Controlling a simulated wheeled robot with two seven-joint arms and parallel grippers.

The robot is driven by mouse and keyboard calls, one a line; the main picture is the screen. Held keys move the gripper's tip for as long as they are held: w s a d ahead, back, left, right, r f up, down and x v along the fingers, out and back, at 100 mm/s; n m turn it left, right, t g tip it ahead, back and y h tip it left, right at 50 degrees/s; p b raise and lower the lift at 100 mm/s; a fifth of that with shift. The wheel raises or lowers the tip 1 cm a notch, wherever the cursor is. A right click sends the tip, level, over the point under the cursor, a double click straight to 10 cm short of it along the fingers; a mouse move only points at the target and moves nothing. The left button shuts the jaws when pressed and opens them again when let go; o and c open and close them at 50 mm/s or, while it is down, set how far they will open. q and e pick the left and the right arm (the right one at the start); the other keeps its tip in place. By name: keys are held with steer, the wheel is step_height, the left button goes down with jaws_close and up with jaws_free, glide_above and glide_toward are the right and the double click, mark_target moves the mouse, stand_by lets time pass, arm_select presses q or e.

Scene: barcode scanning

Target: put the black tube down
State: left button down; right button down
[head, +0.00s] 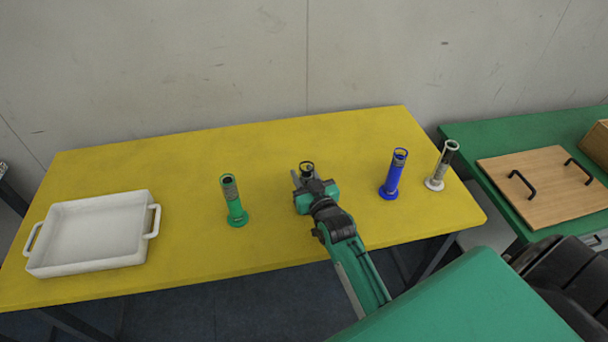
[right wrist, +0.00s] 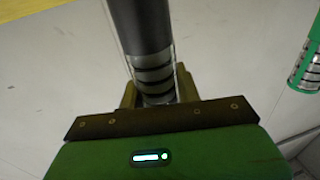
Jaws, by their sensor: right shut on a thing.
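My right gripper (head: 306,181) is over the middle of the yellow table, shut on the black tube (head: 307,167). In the head view only the tube's dark rim and upper end show; the gripper hides the rest. In the right wrist view the black tube (right wrist: 142,28) stands between the two fingers (right wrist: 155,92), with dark bands on its clear lower part. I cannot tell whether its base touches the table. My left gripper is not in view.
The yellow table (head: 270,160) also bears a green tube (head: 233,200) to the left, a blue tube (head: 394,174) and a white tube (head: 442,166) to the right, all upright. A white tray (head: 95,262) sits at the left end. A green table (head: 500,205) with a wooden board (head: 545,205) stands at right.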

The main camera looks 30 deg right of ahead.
steer(key=c, duration=1)
jaws_free()
steer(key=shift+f, duration=0.1)
steer(key=shift+r, duration=0.25)
steer(key=shift+s+f, duration=0.15)
steer(key=shift+s, duration=0.2)
steer(key=s+a+b, duration=0.1)
steer(key=s+b, duration=0.1)
steer(key=s, duration=0.9)
steer(key=shift+s, duration=0.1)
